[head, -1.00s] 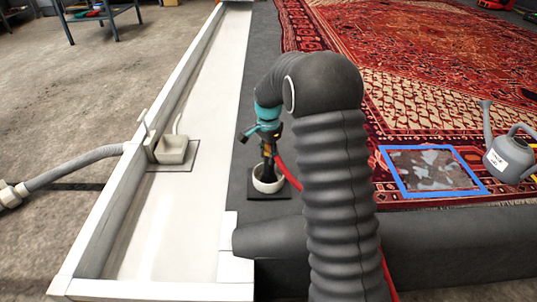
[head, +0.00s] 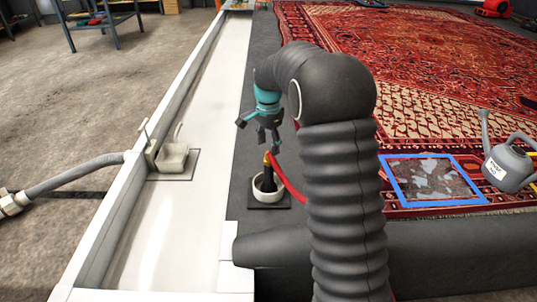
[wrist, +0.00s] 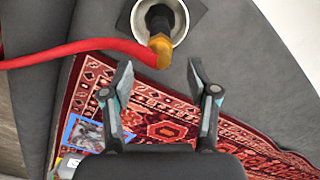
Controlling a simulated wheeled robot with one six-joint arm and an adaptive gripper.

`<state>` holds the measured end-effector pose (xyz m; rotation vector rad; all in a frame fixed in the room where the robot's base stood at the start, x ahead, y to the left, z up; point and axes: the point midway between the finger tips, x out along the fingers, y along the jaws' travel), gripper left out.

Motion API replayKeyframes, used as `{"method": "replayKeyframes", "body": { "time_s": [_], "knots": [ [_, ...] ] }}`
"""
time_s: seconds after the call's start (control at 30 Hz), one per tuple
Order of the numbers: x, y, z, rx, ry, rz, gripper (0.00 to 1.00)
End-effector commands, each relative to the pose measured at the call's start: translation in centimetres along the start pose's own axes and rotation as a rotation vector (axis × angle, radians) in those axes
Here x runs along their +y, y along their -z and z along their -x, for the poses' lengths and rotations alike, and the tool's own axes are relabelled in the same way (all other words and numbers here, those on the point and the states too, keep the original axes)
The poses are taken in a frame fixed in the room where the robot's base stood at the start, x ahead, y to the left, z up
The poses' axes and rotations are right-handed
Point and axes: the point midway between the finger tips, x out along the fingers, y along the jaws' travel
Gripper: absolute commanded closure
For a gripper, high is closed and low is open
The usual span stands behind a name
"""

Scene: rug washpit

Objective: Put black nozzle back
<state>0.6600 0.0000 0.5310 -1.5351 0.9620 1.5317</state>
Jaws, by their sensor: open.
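The black nozzle (head: 267,180) stands in a round white holder (head: 257,195) on the dark ledge beside the white channel. Its brass fitting (head: 267,158) is at the top, with the red hose (head: 289,184) running off it to the right. In the wrist view the nozzle (wrist: 158,19) sits inside the holder's ring, with the brass end (wrist: 161,50) towards my gripper. My gripper (head: 260,138) is open and empty, above the nozzle and apart from it. In the wrist view the spread fingers (wrist: 158,75) have nothing between them.
A patterned red rug (head: 430,75) covers the floor to the right. A blue frame (head: 397,192) and a grey watering can (head: 507,160) lie and stand on it. A small pale box (head: 173,158) with a grey hose (head: 75,173) is at the channel's left side.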

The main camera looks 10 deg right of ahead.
Motion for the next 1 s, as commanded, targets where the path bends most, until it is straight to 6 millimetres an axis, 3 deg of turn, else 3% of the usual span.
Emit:
{"method": "replayKeyframes", "body": {
  "time_s": [0.1,0.3,0.47,0.7,1.0],
  "knots": [
    [0.0,0.0,1.9,0.001,0.002,0.0,0.41],
    [0.1,-0.1,3.4,0.0,0.001,0.002,0.41],
    [1.4,-0.7,5.3,0.012,0.023,0.051,0.41],
    [6.8,-3.2,10.1,0.059,0.093,0.238,0.41],
    [14.6,-7.0,13.9,0.142,0.171,0.489,0.41]
  ]
}}
